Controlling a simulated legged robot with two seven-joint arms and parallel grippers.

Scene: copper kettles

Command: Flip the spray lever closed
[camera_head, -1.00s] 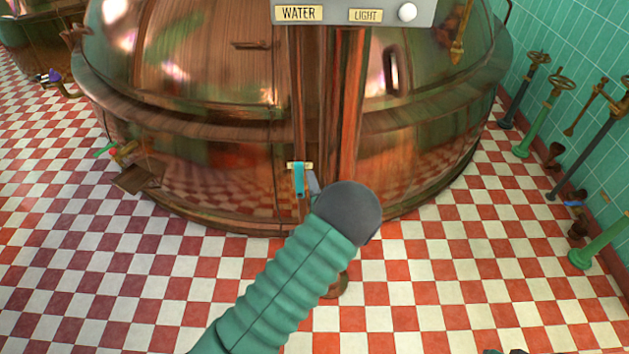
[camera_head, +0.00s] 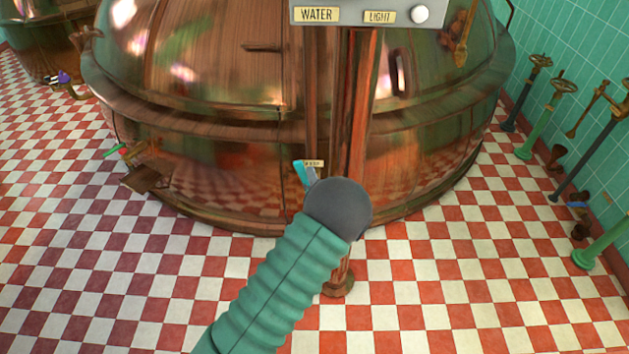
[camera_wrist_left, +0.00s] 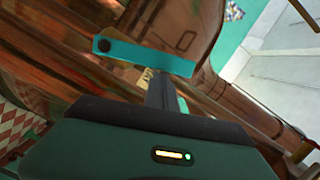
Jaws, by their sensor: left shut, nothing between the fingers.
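The spray lever is a flat teal bar. It shows in the wrist view (camera_wrist_left: 140,56) with a dark pivot at its left end, and in the head view (camera_head: 300,171) it is tilted, in front of a small label plate (camera_head: 314,163) on the copper post. My left gripper (camera_head: 311,178) is shut and empty, its narrow grey fingers right beside the lever. In the wrist view the fingers (camera_wrist_left: 162,88) reach up to the lever's lower edge; I cannot tell whether they touch. My right gripper is not in view.
A large copper kettle (camera_head: 220,150) stands behind the post. A grey panel (camera_head: 385,14) with WATER and LIGHT labels and a white knob is above. Pipes with valve wheels (camera_head: 565,86) line the right wall. The checkered floor (camera_head: 450,300) at front right is clear.

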